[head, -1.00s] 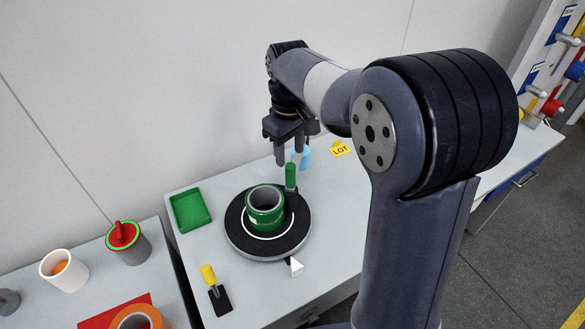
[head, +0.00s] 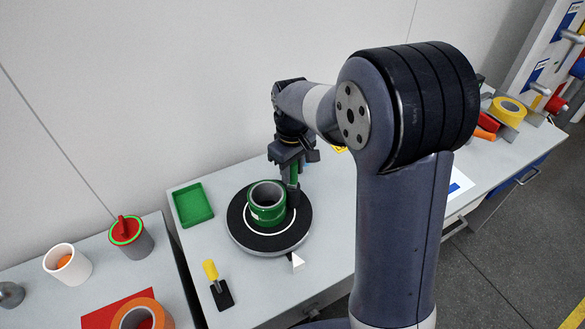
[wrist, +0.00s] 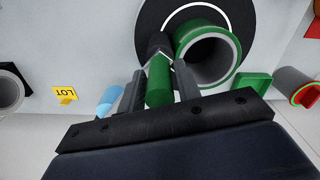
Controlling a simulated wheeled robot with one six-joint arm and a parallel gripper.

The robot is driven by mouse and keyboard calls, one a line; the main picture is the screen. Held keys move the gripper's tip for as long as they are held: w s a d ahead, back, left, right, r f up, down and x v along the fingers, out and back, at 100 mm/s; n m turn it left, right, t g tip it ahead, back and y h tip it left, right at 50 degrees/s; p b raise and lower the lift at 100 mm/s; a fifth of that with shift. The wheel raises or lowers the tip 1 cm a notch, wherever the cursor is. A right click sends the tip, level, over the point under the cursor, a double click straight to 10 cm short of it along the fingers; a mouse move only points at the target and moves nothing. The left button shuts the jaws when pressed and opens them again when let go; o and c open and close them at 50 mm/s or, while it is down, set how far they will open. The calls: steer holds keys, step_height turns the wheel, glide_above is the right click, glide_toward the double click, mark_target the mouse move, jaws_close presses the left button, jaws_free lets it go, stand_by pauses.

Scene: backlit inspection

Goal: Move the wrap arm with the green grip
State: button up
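The green grip (wrist: 159,82) stands upright on a dark wrap arm (head: 293,199) at the right side of the black turntable (head: 240,235). My gripper (head: 291,172) is lowered over the grip. In the wrist view my gripper (wrist: 160,68) has one finger on each side of the grip, with narrow gaps, so it looks open around it. A green ring-shaped roll (head: 267,208) stands on the turntable beside the wrap arm, and it also shows in the wrist view (wrist: 207,54). My fingers partly hide the grip in the head view.
A green tray (head: 193,205) lies left of the turntable. A yellow LOT tag (wrist: 66,94) and a blue cylinder (wrist: 108,100) lie on the gripper's other side.

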jaws_close()
steer(key=shift+n, duration=0.6)
steer(key=d, duration=0.3)
steer(key=s+d, duration=0.1)
steer(key=d, duration=0.1)
